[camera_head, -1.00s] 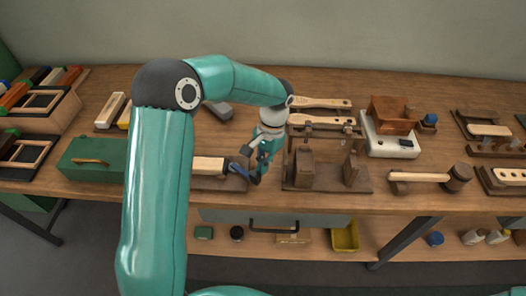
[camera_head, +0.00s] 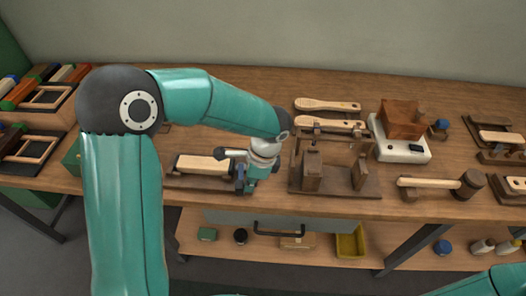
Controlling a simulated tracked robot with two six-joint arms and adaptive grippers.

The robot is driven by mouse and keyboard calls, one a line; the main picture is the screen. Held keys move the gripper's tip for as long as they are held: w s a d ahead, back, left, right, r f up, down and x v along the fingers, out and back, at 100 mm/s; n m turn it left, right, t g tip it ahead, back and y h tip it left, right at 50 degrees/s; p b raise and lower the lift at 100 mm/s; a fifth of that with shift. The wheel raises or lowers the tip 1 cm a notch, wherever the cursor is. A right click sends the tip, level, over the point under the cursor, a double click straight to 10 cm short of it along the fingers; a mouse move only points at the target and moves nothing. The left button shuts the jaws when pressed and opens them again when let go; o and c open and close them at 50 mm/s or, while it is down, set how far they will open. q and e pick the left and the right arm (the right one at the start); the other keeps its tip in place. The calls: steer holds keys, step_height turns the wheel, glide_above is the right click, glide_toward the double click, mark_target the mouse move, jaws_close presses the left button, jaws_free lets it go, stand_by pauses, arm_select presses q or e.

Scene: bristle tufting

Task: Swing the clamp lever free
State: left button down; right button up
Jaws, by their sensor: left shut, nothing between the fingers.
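A pale wooden brush block (camera_head: 200,165) lies on a dark wooden clamp base (camera_head: 205,183) in the middle of the bench. My left gripper (camera_head: 246,187) is at the right end of the block, pointing down. Its fingers are shut with nothing between them. A dark blue part, which may be the clamp lever (camera_head: 239,176), shows between the block's end and the gripper. The gripper partly hides it, so I cannot tell its exact angle or whether they touch. My right gripper is out of view.
A dark wooden stand with upright blocks (camera_head: 335,188) stands close to the right of the gripper. Two wooden paddle brushes (camera_head: 328,105) lie behind it. A white scale (camera_head: 402,150) carries a brown box (camera_head: 402,119). A mallet (camera_head: 440,185) lies further right.

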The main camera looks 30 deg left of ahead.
arm_select(q)
steer(key=shift+s+a, duration=0.35)
steer(key=shift+a, duration=0.05)
steer(key=shift+w, duration=0.1)
stand_by(0.3)
steer(key=shift+w+d, duration=0.1)
steer(key=shift+d, duration=0.2)
steer(key=d, duration=0.1)
steer(key=w+d, duration=0.1)
steer(key=d, duration=0.1)
steer(key=shift+w+d+r, duration=0.2)
steer(key=shift+w+r, duration=0.2)
steer(key=s+v, duration=0.1)
steer(key=v, duration=0.8)
steer(key=shift+w, duration=0.2)
